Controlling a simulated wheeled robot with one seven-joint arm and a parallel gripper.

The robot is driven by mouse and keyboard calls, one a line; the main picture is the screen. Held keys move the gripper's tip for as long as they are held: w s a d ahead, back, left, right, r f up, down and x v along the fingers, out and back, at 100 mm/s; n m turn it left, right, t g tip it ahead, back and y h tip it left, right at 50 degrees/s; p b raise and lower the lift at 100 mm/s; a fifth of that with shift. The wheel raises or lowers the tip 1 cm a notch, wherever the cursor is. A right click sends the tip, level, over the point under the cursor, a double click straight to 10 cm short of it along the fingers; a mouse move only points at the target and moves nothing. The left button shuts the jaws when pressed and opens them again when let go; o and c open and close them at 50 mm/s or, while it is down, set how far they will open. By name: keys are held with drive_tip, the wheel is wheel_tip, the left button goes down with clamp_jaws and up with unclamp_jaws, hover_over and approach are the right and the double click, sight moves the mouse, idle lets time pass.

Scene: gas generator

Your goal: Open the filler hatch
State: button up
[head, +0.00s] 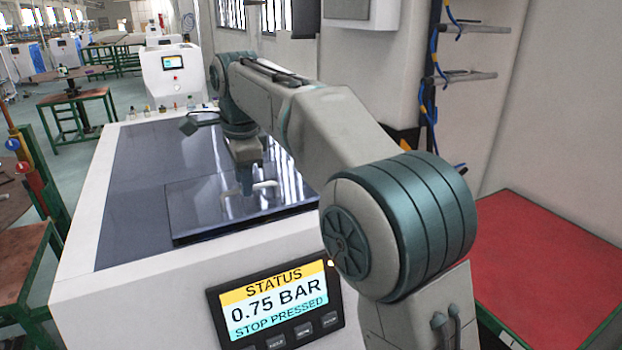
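The gas generator is a white cabinet with a dark glossy top (128,187). A raised dark glossy panel (200,214), which looks like the filler hatch, lies flat on the near right part of that top. My gripper (246,187) points down over the panel, close to its surface. The reflection and small size hide whether the fingers touch it and whether they are open or shut. My arm covers the panel's right side. No handle on the panel can be made out.
A status screen (277,301) on the cabinet front reads 0.75 BAR, STOP PRESSED. Several small bottles (162,108) and a white machine (174,76) stand behind the dark top. A red-topped table (550,270) is at right, beside a tall cabinet with blue hoses (432,75).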

wheel_tip(320, 180, up, 10)
drive_tip(key=s+p, duration=0.2)
drive_tip(key=s+d+f+n+b, duration=0.2)
drive_tip(key=d+f, duration=0.4)
drive_tip(key=d, duration=0.5)
drive_tip(key=shift+s+d+f+n+b, duration=0.25)
drive_tip(key=shift+s+f+n+b, duration=0.15)
drive_tip(key=shift+n, duration=0.6)
